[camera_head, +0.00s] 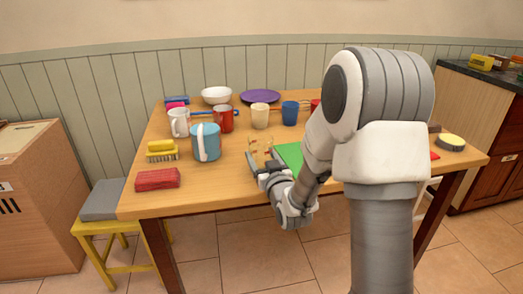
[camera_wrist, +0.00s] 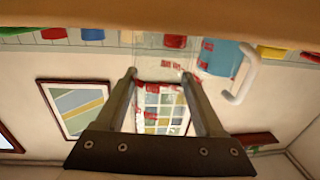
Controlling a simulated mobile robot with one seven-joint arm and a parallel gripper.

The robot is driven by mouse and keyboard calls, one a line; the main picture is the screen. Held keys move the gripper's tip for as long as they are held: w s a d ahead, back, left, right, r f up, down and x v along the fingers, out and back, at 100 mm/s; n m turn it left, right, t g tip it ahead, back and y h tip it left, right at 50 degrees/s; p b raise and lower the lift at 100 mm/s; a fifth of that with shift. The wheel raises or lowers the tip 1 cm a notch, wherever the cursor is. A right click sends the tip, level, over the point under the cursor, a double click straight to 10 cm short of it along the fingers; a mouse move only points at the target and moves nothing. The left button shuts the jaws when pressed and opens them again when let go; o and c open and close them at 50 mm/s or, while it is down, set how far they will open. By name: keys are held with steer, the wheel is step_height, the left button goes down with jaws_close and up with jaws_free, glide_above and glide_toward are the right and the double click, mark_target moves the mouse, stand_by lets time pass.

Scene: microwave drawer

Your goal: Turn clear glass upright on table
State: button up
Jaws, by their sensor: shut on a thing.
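The clear glass (camera_head: 261,148) is see-through with faint markings and shows just beyond my fingers, near the table's front edge. In the wrist view the glass (camera_wrist: 165,62) has red markings and sits between and past the fingertips. My gripper (camera_head: 264,165) is low at the front of the wooden table (camera_head: 220,184). In the wrist view my gripper (camera_wrist: 160,75) is shut on the glass, with one finger on each side. The glass is too faint to tell which way its mouth faces or whether it touches the table.
A blue pitcher (camera_head: 206,143) stands left of the glass. A green board (camera_head: 290,155) lies to the right, partly behind my arm. Mugs (camera_head: 260,116), a white bowl (camera_head: 216,95) and a purple plate (camera_head: 260,96) stand farther back. A red sponge (camera_head: 158,179) lies front left.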

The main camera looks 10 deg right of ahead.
steer(key=shift+f, duration=0.2)
steer(key=o, duration=1.2)
steer(key=shift+o, duration=0.2)
steer(key=shift+s, duration=0.15)
